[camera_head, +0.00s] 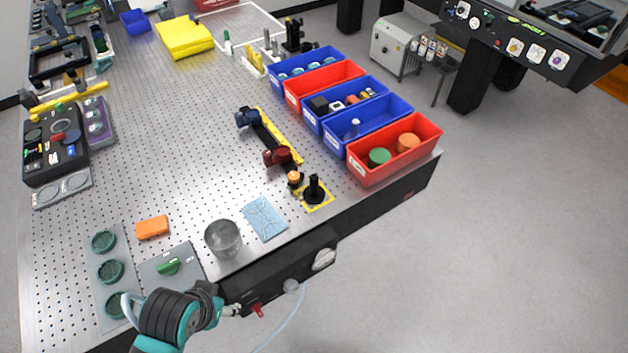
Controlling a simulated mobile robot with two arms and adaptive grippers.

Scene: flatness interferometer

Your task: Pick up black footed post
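A black footed post (315,188) stands upright on a small yellow-bordered square near the right front edge of the perforated metal table. Its round black base is wider than its stem. A teal and black arm comes in at the bottom left, and I take it as my left one. Its gripper end (212,303) is at the table's front edge, well to the left of the post and apart from it. The fingers are too hidden to tell open from shut. My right gripper is not in view.
A small orange-topped piece (294,178) and a dark red clamp (277,156) stand just behind the post. A blue cloth (264,218) and a metal cup (223,238) lie to its left. Red and blue bins (372,178) line the right edge.

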